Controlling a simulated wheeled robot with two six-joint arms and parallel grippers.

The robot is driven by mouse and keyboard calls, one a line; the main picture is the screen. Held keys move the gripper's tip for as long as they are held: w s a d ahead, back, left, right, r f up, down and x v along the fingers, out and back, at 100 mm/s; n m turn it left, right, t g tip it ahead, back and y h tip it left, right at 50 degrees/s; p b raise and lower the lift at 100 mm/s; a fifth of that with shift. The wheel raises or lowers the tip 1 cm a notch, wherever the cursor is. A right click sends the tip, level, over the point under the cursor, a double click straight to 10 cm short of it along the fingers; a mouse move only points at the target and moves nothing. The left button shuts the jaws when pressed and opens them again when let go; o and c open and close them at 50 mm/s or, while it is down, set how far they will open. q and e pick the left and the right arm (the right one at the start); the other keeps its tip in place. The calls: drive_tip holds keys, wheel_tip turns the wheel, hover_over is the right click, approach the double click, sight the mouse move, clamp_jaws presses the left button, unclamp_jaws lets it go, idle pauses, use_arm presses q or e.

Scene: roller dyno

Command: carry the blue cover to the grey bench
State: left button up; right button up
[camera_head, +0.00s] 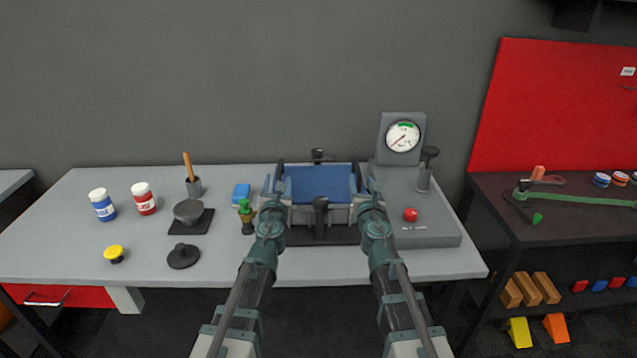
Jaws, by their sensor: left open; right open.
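The blue cover (320,184) lies flat on top of a grey roller unit in the middle of the light grey bench (140,250). My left gripper (274,188) is open at the cover's left side, and my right gripper (366,188) is open at its right side. Both are close to the cover's side edges; I cannot tell whether the fingers touch it. My arms hide parts of the unit's sides.
A dial gauge (402,137) stands behind a grey box with a red button (410,214). Bottles (103,205), a mortar (188,211) and a blue block (241,193) stand left. A dark table (560,222) is right.

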sight(281, 162)
use_arm(q)
drive_tip(key=w, duration=0.8)
drive_tip(key=shift+w+a, duration=0.15)
drive_tip(key=shift+a, duration=0.05)
use_arm(e)
drive_tip(key=w, duration=0.8)
drive_tip(key=shift+w+a, duration=0.15)
drive_tip(key=shift+a, duration=0.05)
use_arm(q)
clamp_jaws()
use_arm(e)
clamp_jaws()
